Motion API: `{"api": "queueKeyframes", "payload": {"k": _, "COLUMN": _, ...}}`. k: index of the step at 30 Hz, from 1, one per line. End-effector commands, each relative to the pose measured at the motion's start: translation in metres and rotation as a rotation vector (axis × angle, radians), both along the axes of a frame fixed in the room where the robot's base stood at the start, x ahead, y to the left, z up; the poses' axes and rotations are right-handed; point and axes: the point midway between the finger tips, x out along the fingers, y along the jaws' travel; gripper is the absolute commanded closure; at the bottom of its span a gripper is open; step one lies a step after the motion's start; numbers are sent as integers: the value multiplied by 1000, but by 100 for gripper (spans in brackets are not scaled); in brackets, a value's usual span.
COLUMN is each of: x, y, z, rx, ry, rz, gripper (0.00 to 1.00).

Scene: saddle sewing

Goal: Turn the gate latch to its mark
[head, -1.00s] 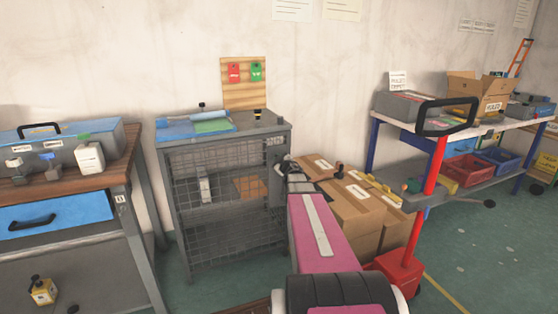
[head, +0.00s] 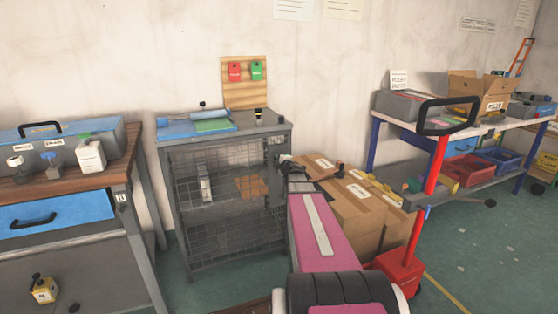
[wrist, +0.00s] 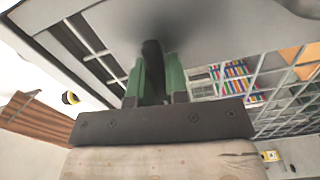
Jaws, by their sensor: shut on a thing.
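The grey wire-mesh cage (head: 225,215) stands against the wall, with its gate facing me. In the wrist view, my gripper (wrist: 154,75) has its two green fingers shut on a dark upright piece, the gate latch (wrist: 152,60), against the grey frame of the cage. In the head view, my gripper (head: 281,167) is at the right edge of the gate. My own wrist and arm hide most of the latch there. I cannot make out the latch's mark or its angle to it.
Brown cartons (head: 355,205) stand right of the cage, close to my arm. A workbench with a blue drawer (head: 60,212) is at the left. A shelf cart (head: 455,175) and a red post (head: 425,190) are at the right. Blue and green items (head: 212,126) lie on the cage top.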

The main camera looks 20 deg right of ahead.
Motion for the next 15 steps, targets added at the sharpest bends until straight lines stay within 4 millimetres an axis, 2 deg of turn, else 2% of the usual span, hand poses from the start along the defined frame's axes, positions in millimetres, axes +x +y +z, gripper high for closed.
{"api": "queueKeyframes", "payload": {"k": 15, "x": 0, "y": 0, "z": -1, "rx": -46, "ry": 1, "rz": -1, "gripper": 100}}
